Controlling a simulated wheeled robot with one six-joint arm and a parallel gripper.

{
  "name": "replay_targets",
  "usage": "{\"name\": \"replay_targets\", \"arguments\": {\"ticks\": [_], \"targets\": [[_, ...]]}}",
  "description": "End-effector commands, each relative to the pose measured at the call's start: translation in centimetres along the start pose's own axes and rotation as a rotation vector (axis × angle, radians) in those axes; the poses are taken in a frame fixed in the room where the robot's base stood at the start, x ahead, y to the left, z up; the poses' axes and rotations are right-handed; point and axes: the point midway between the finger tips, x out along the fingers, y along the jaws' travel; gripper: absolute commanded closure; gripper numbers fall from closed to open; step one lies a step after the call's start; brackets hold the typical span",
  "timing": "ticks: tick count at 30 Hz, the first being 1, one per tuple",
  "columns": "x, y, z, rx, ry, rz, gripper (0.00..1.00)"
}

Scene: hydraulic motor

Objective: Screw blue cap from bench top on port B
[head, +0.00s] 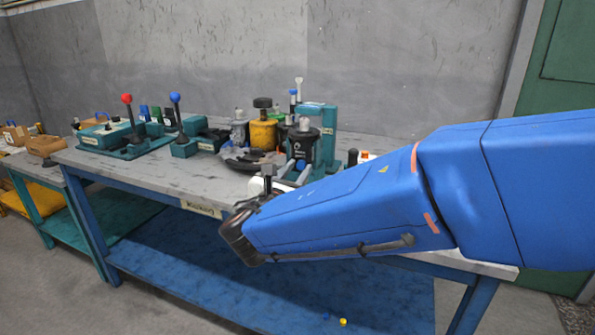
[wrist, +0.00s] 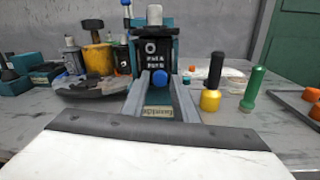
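The black motor (wrist: 153,55), with white lettering on its face, is clamped in a teal stand and stands straight ahead in the wrist view. It also shows in the head view (head: 303,143), behind my gripper. My gripper (wrist: 160,79) points level at the motor's front. Its two grey fingers run forward and appear shut on a small round blue cap (wrist: 160,76), centred between the fingertips. The cap is in front of the motor face, below the lettering. I cannot tell whether it touches the port behind it, which it hides. In the head view my arm hides most of the gripper.
A black-handled tool with a yellow base (wrist: 210,98) and a green peg (wrist: 253,88) stand right of the motor. A yellow pump-like part (wrist: 97,55) on a dark disc is at left. Lever units (head: 125,135) occupy the bench's left end. A yellow piece (head: 343,321) lies below the bench top.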

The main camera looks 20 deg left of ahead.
Motion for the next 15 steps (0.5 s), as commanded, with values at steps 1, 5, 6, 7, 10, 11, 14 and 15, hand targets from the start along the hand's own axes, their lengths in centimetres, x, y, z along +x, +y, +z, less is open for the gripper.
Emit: {"name": "replay_targets", "arguments": {"ticks": [1,5,6,7,10,11,14,15], "targets": [[0.00,0.00,0.01,0.000,0.000,0.000,0.73],[-0.01,-0.01,0.03,-0.022,0.000,0.000,0.73],[-0.01,-0.01,0.03,-0.046,0.000,0.000,0.73],[-0.01,-0.01,0.02,-0.071,0.000,0.000,0.73],[-0.01,-0.01,0.03,-0.171,0.000,0.000,0.73],[-0.01,-0.01,0.03,-0.202,0.000,0.000,0.73],[0.00,-0.01,0.03,-0.303,0.000,0.000,0.73],[0.00,-0.02,0.03,-0.343,0.000,0.000,0.73]]}}
